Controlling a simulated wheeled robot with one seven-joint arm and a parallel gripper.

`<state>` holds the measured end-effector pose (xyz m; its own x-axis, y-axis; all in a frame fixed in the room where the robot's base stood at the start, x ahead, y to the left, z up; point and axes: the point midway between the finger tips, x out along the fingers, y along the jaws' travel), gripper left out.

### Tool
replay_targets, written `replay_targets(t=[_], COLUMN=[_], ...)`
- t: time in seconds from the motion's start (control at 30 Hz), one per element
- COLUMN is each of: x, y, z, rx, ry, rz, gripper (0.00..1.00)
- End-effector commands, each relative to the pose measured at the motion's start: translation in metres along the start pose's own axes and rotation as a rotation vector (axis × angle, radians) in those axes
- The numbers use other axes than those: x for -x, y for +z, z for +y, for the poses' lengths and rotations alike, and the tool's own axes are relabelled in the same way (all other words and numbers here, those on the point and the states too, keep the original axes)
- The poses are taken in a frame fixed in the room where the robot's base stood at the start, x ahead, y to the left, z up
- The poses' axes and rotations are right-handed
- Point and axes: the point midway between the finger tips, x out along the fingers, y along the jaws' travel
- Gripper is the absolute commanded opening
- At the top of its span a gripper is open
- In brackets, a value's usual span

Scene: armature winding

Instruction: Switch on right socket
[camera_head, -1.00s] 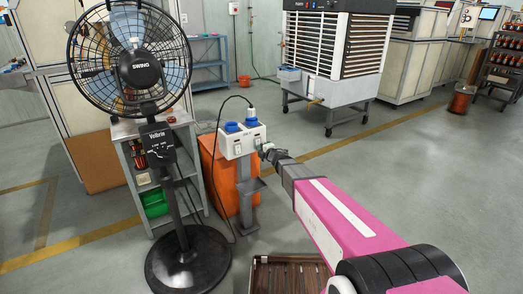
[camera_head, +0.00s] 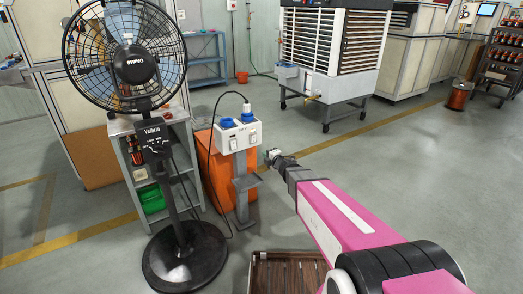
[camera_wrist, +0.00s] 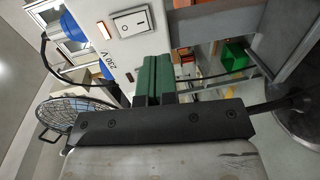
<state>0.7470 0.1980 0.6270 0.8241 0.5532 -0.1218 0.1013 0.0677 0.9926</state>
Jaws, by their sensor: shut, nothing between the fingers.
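The white socket box (camera_head: 241,141) stands on a grey post, with a left blue socket (camera_head: 227,123) and a right blue socket (camera_head: 247,117) on top. A plug (camera_head: 246,107) with a black cable is at the right one. My gripper (camera_head: 269,154) is just right of the box, apart from it. In the wrist view, its green fingers (camera_wrist: 153,80) are together and empty. Beyond them are a white rocker switch (camera_wrist: 131,22), an orange indicator (camera_wrist: 102,30) beside it and a blue socket (camera_wrist: 72,28). The switch's position is unclear.
A black pedestal fan (camera_head: 128,60) and a grey shelf with a green bin (camera_head: 152,198) stand left of the box. An orange container (camera_head: 212,165) is behind the post.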

Motion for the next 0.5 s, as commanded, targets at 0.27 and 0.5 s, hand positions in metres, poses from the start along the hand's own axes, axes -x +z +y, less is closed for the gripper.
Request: replay_targets(t=[0.27,0.5], x=[0.038,0.039], y=[0.000,0.000], z=[-0.009,-0.010], rx=[0.000,0.001], ry=[0.000,0.000], rz=[0.000,0.001], gripper=[0.00,0.00])
